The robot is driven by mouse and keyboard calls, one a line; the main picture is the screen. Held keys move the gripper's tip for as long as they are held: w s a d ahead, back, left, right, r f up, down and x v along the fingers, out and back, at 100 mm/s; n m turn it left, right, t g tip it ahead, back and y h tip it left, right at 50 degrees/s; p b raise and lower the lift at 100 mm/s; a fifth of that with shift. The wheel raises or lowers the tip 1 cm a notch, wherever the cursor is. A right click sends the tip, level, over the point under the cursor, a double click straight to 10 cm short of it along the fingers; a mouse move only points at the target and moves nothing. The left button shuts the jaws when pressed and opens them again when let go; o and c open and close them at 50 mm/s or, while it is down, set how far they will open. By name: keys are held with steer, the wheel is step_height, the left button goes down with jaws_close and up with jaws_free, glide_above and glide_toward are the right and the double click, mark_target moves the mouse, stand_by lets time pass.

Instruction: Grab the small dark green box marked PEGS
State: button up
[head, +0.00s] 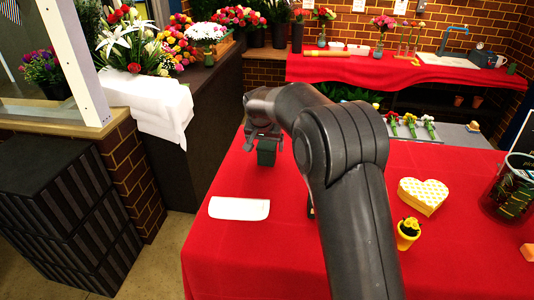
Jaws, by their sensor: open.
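A small dark box (267,153) stands on the red cloth of the table, near its left edge; it looks dark green, but no lettering can be read at this size. My gripper (264,146) points down right at the box, its fingers apart, one on the left and one on the right of the box's top. I cannot tell whether the fingers touch the box or stand in front of it. My arm crosses the middle of the picture and hides part of the table.
A white card-like thing (239,208) lies nearer on the red table (260,265). A yellow heart box (423,196), a small yellow pot (408,233) and a glass container (511,190) stand at the right. Flower stems (410,121) lie on a grey surface behind.

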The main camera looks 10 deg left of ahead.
steer(key=x, duration=0.4)
steer(key=shift+s+d+f, duration=0.1)
steer(key=shift+d+f, duration=0.05)
steer(key=c, duration=1.1)
